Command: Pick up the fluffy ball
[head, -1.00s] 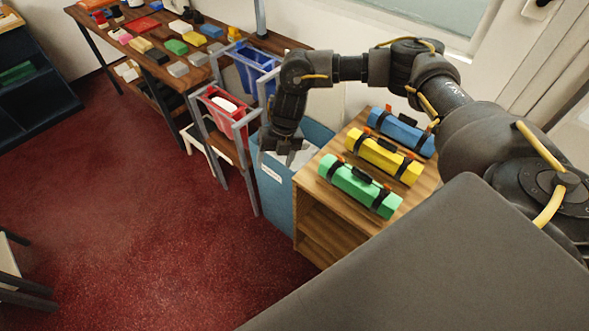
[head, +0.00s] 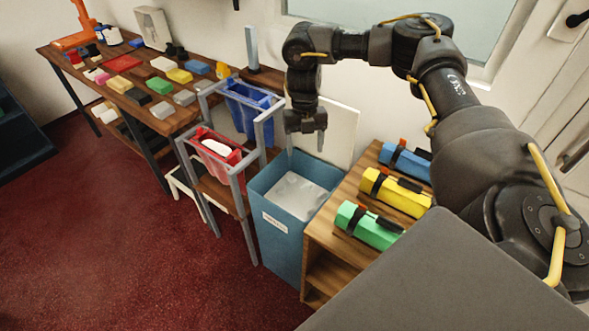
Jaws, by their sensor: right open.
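I cannot make out a fluffy ball for certain in the head view. My right gripper (head: 306,146) points down, open and with nothing between its fingers. It appears over the back part of a tall blue bin (head: 281,238), in front of a pale panel. The bin has a white label and a whitish, crumpled-looking liner or content inside. A red tray (head: 221,164) in a grey frame holds a white item (head: 216,148), too small to identify. My left gripper is not in view.
A wooden shelf unit (head: 322,240) with green, yellow and blue cases (head: 394,191) stands right of the bin. A blue tray (head: 249,110) sits behind the red one. A long table (head: 103,70) holds several coloured blocks. The red floor at left is clear.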

